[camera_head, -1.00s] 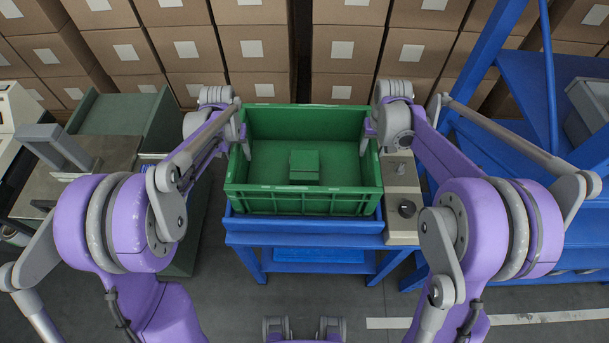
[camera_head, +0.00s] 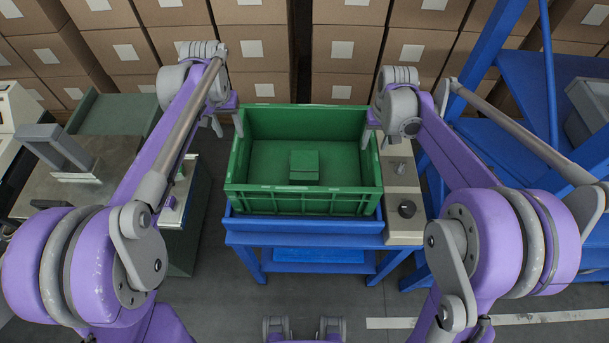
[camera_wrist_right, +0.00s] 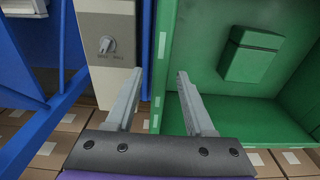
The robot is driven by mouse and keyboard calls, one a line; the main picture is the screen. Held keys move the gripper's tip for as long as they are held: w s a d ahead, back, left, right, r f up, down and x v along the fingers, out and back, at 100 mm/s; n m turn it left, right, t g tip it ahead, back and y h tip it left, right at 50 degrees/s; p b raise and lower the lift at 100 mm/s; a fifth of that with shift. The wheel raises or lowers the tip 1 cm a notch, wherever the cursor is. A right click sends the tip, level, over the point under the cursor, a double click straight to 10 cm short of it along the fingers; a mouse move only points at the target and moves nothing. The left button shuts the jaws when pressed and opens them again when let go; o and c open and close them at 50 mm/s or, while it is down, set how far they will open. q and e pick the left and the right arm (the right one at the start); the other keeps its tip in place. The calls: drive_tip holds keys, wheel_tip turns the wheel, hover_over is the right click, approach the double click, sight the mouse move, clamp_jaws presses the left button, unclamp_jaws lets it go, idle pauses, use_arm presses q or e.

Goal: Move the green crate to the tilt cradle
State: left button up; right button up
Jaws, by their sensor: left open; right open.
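The green crate (camera_head: 300,203) sits level on a blue stand with a tray-like top (camera_head: 300,229), apparently the tilt cradle; it also shows in the right wrist view (camera_wrist_right: 205,73). A small green box (camera_head: 304,166) lies inside the crate. My left gripper (camera_head: 228,126) is open and empty, just left of the crate's left wall, near its rim. My right gripper (camera_wrist_right: 160,73) is open at the right wall. In the right wrist view its fingers lie on either side of the rim, without closing on it. The crate hides most of the stand's top.
A beige control box with a dark knob (camera_head: 403,207) stands close against the crate's right side. A blue frame (camera_head: 520,90) rises at the right. A green cabinet and grey worktop (camera_head: 85,185) stand at the left. Stacked cardboard boxes (camera_head: 265,50) line the back.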

drive_tip(key=r, duration=0.8)
drive_tip(key=shift+s+r, duration=0.2)
drive_tip(key=shift+s, duration=0.15)
